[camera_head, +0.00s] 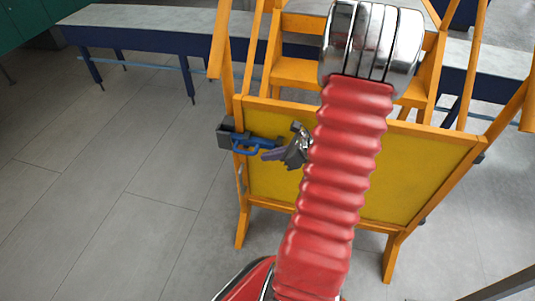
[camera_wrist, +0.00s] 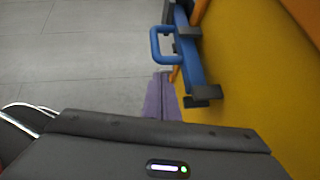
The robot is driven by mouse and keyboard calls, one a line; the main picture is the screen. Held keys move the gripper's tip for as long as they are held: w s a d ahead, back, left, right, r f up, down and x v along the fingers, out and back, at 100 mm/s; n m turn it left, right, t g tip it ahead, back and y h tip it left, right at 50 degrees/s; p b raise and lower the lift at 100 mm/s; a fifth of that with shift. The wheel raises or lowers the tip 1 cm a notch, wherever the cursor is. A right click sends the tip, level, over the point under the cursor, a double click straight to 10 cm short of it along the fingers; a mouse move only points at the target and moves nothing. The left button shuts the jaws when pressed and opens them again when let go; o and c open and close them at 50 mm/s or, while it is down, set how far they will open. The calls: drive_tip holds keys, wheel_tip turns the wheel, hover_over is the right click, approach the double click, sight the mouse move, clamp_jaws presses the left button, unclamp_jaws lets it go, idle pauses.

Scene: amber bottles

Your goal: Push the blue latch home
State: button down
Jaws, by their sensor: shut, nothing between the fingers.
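The blue latch (camera_head: 247,143) is mounted at the left edge of a yellow panel (camera_head: 420,168) in an orange frame. In the wrist view the latch (camera_wrist: 192,68) is a blue bar with a looped handle sticking out left, held by dark brackets (camera_wrist: 203,95). My gripper (camera_head: 266,155) has purple fingers, shut and empty, just right of and slightly below the latch handle. In the wrist view my gripper's fingertips (camera_wrist: 162,78) point up toward the latch, below the handle loop. I cannot tell whether they touch it. The bar's far end is unclear.
A dark block (camera_head: 225,133) sits at the frame's left post, by the latch. Orange uprights (camera_head: 222,45) rise beside the panel. A long grey-topped bench (camera_head: 150,20) with blue legs stands behind. The tiled floor (camera_head: 90,170) at left is clear.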

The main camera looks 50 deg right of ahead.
drive_tip(key=s+f+v, duration=0.1)
drive_tip(key=v, duration=1)
drive_tip(key=shift+s+d, duration=0.25)
drive_tip(key=shift+d, duration=0.1)
